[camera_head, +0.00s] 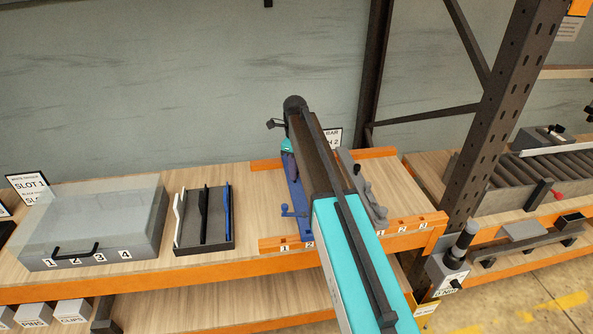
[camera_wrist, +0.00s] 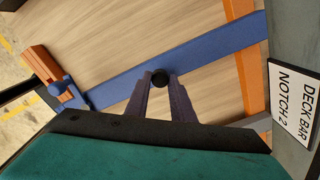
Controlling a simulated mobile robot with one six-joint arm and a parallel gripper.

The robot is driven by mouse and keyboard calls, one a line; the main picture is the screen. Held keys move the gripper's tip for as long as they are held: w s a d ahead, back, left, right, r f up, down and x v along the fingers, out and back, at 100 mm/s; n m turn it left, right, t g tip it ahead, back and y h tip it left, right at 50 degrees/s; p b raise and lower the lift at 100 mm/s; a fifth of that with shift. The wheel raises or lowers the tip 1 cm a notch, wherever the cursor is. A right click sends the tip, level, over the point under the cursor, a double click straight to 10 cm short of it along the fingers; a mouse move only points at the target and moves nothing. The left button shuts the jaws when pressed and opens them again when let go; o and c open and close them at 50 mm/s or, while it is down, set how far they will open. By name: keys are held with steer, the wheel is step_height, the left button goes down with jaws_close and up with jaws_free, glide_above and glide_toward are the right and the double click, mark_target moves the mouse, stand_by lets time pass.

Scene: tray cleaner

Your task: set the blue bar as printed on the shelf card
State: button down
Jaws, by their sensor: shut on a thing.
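The blue bar (camera_head: 296,195) spans from the front orange rail (camera_head: 275,244) toward the back rail on the shelf. In the wrist view the blue bar (camera_wrist: 115,92) crosses between the rails, with a blue knob at its front end. My gripper (camera_wrist: 160,84) has its fingers closed around a black round knob at the bar's middle. In the head view my arm hides part of the bar and gripper. The shelf card (camera_wrist: 295,105) reads "DECK BAR NOTCH 2". The bar's front end is near the rail's label 2; its exact seating is unclear.
A grey bar (camera_head: 366,190) lies across the rails to the right of my arm. A black tray (camera_head: 205,240) with white, black and blue pieces and a grey lidded case (camera_head: 95,225) stand to the left. A dark rack post (camera_head: 490,110) rises at the right.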

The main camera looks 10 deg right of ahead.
steer(key=c, duration=1.5)
jaws_free()
steer(key=shift+c, duration=0.2)
steer(key=shift+r, duration=0.15)
step_height(320, 180, up, 14)
steer(key=b, duration=0.4)
steer(key=shift+f, duration=0.2)
steer(key=shift+d+f, duration=0.1)
